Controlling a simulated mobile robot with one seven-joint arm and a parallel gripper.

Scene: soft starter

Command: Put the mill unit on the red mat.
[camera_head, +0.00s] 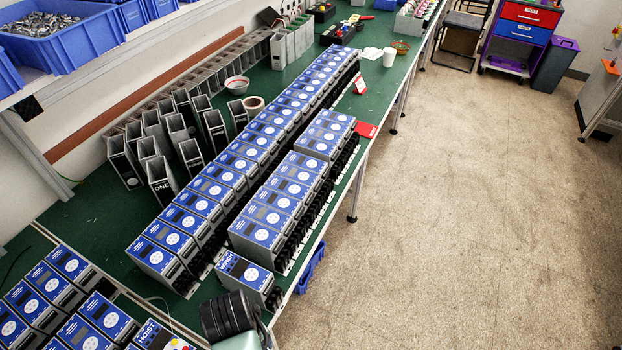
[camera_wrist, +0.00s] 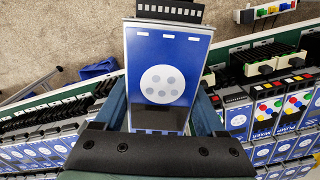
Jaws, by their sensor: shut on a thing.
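My gripper (camera_head: 238,298) is at the near end of the green table in the head view, shut on a blue-faced grey unit (camera_head: 246,272). In the wrist view my gripper (camera_wrist: 160,108) has a finger on each side of this unit (camera_wrist: 162,50), which has a round pale dial and a black terminal strip. The small red mat (camera_head: 366,129) lies bare at the table's right edge, beyond the near row.
Long rows of similar units (camera_head: 205,187) fill the table (camera_head: 92,210) between my gripper and the mat's left side. More units (camera_head: 84,333) stand at lower left. Open floor (camera_head: 450,220) lies to the right.

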